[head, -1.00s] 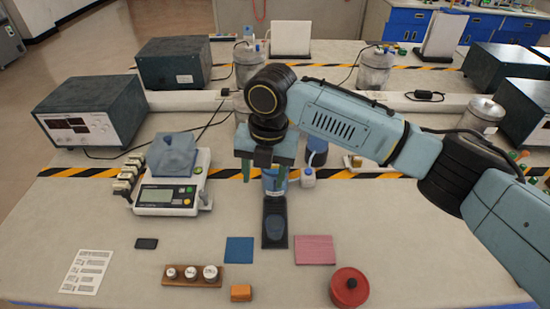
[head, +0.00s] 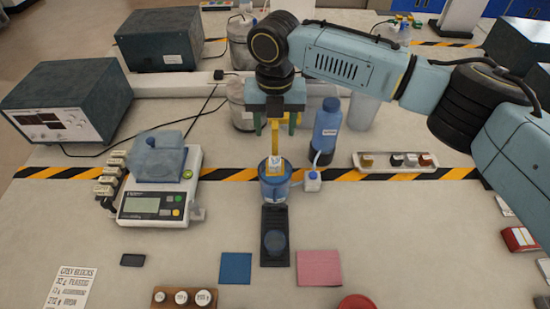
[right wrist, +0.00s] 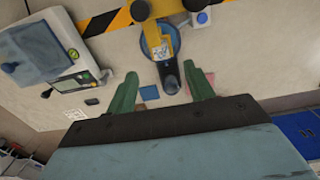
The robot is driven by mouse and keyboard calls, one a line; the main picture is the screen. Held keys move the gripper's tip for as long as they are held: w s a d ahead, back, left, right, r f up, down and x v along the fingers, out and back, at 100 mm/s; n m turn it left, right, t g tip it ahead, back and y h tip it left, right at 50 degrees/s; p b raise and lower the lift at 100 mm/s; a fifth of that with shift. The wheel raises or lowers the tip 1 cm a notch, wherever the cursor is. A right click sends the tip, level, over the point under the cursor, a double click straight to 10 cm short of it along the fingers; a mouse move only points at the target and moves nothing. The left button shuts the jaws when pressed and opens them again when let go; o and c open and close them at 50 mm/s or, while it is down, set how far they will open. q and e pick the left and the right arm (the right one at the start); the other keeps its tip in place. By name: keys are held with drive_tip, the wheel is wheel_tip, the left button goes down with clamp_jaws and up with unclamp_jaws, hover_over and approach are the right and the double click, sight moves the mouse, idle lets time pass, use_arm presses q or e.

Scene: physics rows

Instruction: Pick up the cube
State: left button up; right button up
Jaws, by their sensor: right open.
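No thing stands out clearly as the cube; a small orange block seen earlier at the front is outside the head view now. Several small grey blocks (head: 108,180) stand in a row left of the balance, and several small coloured pieces lie in a white tray (head: 400,168) to the right. My right gripper (head: 274,120) is open and empty, pointing down above the table, with a yellow upright piece (head: 275,140) showing between its fingers. In the right wrist view the gripper (right wrist: 162,73) has its green fingers apart. My left gripper is not in view.
A balance (head: 155,207) is on the left. A blue pad (head: 236,268) and pink pad (head: 319,268) lie in front.

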hover_over(275, 160)
drive_tip(key=f, duration=0.4)
drive_tip(key=shift+w, duration=0.25)
drive_tip(key=shift+s+f, duration=0.1)
drive_tip(key=shift+f, duration=0.45)
drive_tip(key=f, duration=0.3)
drive_tip(key=shift+s+f, duration=0.2)
drive_tip(key=shift+f, duration=0.6)
drive_tip(key=shift+c, duration=1)
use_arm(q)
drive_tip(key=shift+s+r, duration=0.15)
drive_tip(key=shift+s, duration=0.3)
use_arm(e)
drive_tip(key=c, duration=0.8)
